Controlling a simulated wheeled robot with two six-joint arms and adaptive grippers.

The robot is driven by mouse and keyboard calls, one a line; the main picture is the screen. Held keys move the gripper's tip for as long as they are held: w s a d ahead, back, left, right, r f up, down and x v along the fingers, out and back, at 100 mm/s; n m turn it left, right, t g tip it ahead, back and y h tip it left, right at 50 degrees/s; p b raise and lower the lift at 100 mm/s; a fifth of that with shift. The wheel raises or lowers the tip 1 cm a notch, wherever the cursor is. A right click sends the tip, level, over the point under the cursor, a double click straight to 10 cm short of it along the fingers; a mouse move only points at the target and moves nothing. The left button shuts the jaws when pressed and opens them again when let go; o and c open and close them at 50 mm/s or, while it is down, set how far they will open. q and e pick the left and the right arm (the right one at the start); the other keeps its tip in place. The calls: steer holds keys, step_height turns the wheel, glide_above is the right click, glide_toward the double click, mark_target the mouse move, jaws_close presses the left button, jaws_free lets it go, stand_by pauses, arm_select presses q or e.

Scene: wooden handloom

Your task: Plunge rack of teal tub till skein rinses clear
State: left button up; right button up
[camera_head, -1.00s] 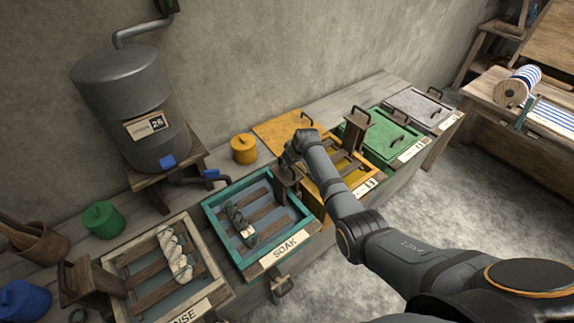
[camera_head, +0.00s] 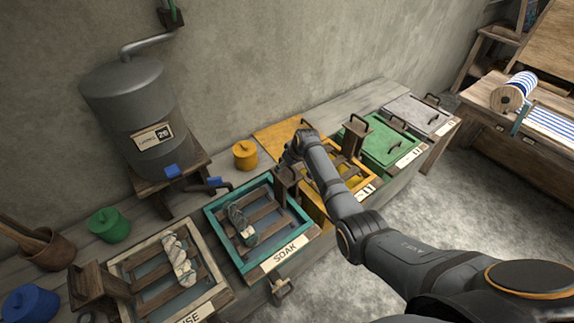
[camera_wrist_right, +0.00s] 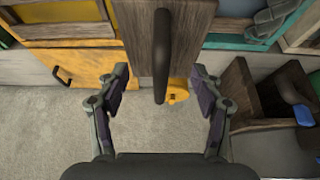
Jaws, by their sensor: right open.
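The teal tub (camera_head: 222,241), labelled SOAK, stands on the bench in the head view. Its slatted wooden rack (camera_head: 262,212) carries a twisted grey-white skein (camera_head: 240,224) on the left. The rack's upright wooden board (camera_head: 287,184) rises at the tub's right side. My right gripper (camera_head: 290,160) is at that board, its fingers mostly hidden there by my arm. In the right wrist view my right gripper (camera_wrist_right: 160,80) is open, with a wooden board (camera_wrist_right: 142,30) and its dark bar handle (camera_wrist_right: 162,55) between and ahead of the fingers. My left gripper is out of view.
A cream tub (camera_head: 215,270) with another skein stands left of the teal one. Yellow (camera_head: 372,172), green (camera_head: 392,146) and grey (camera_head: 418,115) tubs line the right. A grey tank (camera_head: 133,105) with a pipe stands behind. The floor in front is open.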

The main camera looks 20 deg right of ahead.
steer(key=o, duration=0.4)
steer(key=shift+o, duration=0.2)
step_height(320, 180, up, 7)
steer(key=p, duration=0.7)
steer(key=shift+r, duration=0.15)
steer(key=shift+s, duration=0.1)
steer(key=shift+f, duration=0.25)
